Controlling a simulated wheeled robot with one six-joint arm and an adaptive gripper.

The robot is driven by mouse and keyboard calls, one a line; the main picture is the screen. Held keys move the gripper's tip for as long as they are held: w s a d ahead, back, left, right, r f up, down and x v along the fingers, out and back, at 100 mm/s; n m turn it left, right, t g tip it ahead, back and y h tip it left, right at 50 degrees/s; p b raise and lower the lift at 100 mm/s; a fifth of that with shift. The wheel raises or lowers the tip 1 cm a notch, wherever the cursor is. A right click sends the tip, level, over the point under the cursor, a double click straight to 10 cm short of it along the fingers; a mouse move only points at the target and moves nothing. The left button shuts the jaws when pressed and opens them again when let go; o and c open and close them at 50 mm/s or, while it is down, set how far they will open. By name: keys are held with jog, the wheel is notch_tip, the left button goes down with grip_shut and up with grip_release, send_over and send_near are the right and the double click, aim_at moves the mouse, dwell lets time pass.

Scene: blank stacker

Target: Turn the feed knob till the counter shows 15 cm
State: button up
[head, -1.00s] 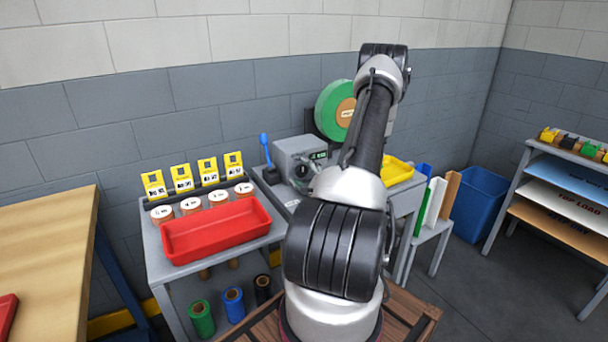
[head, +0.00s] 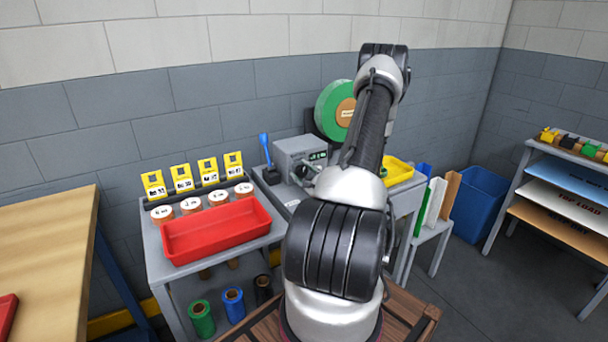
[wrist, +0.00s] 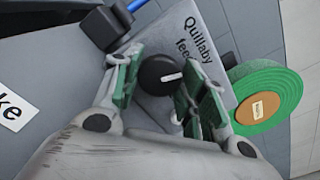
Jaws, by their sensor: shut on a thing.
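The feeder (head: 292,146) is a grey box on the bench, lettered "Quillaby fee…" in the wrist view (wrist: 198,18). The feed knob (wrist: 157,72) is round and black with a white pointer mark, which points right in the wrist view. My gripper (wrist: 160,88) is at the feeder's front, its green-padded fingers on either side of the knob and shut on it. In the head view my arm hides part of the feeder's front.
A green reel (head: 334,110) stands behind the feeder; it also shows in the wrist view (wrist: 265,95). A blue-handled lever (head: 265,147) is left of the feeder. A red tray (head: 215,232) and a yellow tray (head: 398,170) lie on either side.

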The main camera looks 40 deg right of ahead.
jog(key=m, duration=0.4)
jog(key=shift+m, duration=0.3)
jog(key=m, duration=0.3)
jog(key=shift+m, duration=0.3)
jog(key=m, duration=0.4)
jog(key=shift+m, duration=0.3)
jog(key=m, duration=0.3)
jog(key=shift+m, duration=0.3)
jog(key=m, duration=1.2)
jog(key=shift+f+m, duration=0.1)
jog(key=shift+m, duration=1.7)
